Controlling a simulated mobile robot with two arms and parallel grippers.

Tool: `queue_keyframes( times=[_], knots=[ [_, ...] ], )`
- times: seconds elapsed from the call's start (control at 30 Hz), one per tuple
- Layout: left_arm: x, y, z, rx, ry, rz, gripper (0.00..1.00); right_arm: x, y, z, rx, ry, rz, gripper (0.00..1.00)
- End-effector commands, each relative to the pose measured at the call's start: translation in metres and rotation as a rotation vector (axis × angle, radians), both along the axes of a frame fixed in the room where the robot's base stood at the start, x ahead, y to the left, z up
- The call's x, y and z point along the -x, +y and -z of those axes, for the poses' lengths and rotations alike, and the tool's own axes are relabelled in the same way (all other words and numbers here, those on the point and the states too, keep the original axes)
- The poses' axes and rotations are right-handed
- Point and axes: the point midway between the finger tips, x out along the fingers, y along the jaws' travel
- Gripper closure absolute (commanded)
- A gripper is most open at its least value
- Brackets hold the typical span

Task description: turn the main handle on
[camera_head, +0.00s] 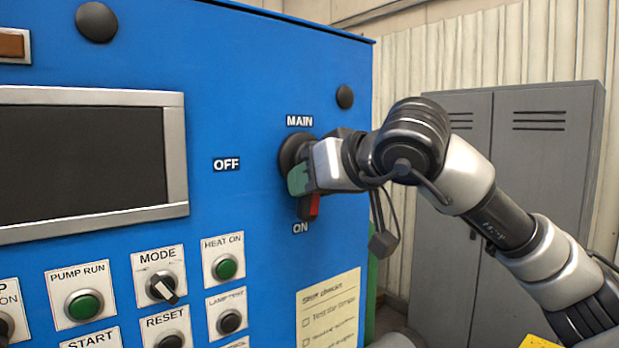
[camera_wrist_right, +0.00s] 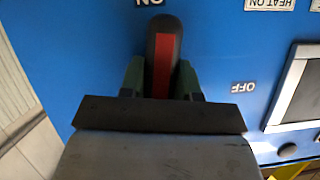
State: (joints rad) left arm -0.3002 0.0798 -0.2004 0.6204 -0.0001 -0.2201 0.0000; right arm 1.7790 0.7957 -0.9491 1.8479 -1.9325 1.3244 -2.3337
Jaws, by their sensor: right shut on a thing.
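The main handle (camera_head: 309,207) is dark with a red stripe, on a round black base (camera_head: 290,148) under the MAIN label (camera_head: 299,121) of the blue panel. It points down at the ON label (camera_head: 300,228); the OFF label (camera_head: 227,164) is to its left. My right gripper (camera_head: 299,180) is shut on the handle. In the right wrist view the handle (camera_wrist_right: 163,58) sits between the green fingers of that gripper (camera_wrist_right: 161,80), its tip close to the ON label (camera_wrist_right: 149,3). The gripper hides part of the handle. My left gripper is not in view.
A dark screen (camera_head: 80,160) in a grey frame is at the panel's left. Buttons and knobs, such as the MODE switch (camera_head: 162,286), are below it. A paper note (camera_head: 328,312) is under the handle. Grey lockers (camera_head: 540,140) stand behind my right arm.

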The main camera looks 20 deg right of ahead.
Motion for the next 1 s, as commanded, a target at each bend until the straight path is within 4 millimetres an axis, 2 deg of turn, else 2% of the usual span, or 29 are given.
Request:
queue_keyframes(
  times=[0.33, 0.87, 0.9, 1.0],
  knots=[
    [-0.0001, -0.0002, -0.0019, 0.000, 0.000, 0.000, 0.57, -0.0004, -0.0002, 0.0012, 0.134, -0.047, 0.000, 1.00],
    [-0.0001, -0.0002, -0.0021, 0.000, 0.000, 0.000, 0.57, -0.0005, -0.0007, 0.0014, 0.162, -0.058, -0.001, 1.00],
    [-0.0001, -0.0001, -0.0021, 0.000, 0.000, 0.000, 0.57, -0.0005, -0.0007, 0.0014, 0.162, -0.058, -0.001, 0.67],
    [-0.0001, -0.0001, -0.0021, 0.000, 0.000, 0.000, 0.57, -0.0005, -0.0006, 0.0013, 0.161, -0.057, -0.001, 0.51]
  ],
)
